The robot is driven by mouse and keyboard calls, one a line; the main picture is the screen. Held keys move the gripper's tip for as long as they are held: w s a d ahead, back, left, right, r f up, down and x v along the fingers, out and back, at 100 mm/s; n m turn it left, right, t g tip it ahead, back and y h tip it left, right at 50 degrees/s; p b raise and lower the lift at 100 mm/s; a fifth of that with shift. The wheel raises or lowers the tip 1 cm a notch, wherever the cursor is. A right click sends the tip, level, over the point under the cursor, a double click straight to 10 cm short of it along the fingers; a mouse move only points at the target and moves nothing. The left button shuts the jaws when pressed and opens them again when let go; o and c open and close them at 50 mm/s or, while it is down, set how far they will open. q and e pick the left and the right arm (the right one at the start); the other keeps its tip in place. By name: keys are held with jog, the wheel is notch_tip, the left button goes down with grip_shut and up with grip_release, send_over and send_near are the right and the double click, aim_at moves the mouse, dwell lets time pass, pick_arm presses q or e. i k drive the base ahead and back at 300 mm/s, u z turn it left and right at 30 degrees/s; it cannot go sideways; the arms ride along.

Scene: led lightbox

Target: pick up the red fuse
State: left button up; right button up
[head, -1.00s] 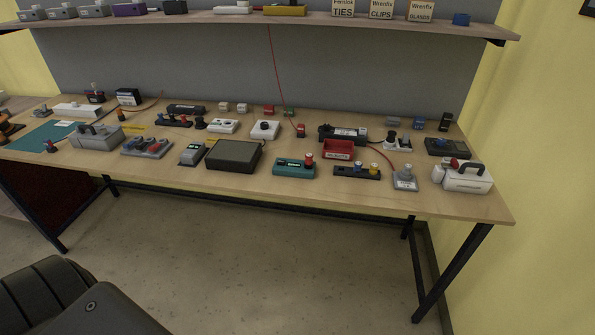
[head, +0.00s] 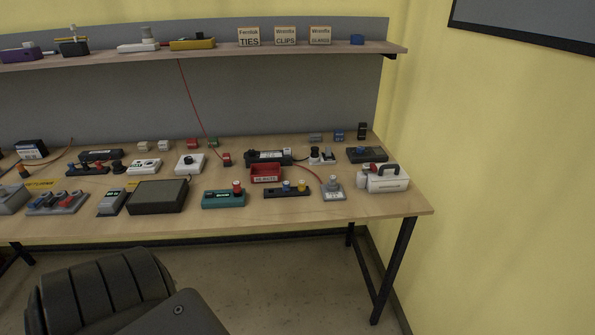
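No piece is clearly recognisable as the red fuse at this distance. Small red pieces on the bench include a red block (head: 193,143) near the back, another red piece (head: 227,160) at the end of a red cord, and a red cap (head: 237,186) on a teal device (head: 223,200). A red tray (head: 265,175) with a white label sits right of the middle; its inside is too small to read.
The wooden bench (head: 300,213) is crowded with small devices. A dark grey box (head: 157,197) and a white handled case (head: 385,180) stand near its front. A shelf (head: 215,55) runs above. The floor (head: 290,275) below is visible, with a bench leg at right.

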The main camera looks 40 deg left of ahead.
aim_at(236, 184)
jog(key=z, duration=0.2)
jog(key=i, duration=1.15)
jog(key=u, duration=1.85)
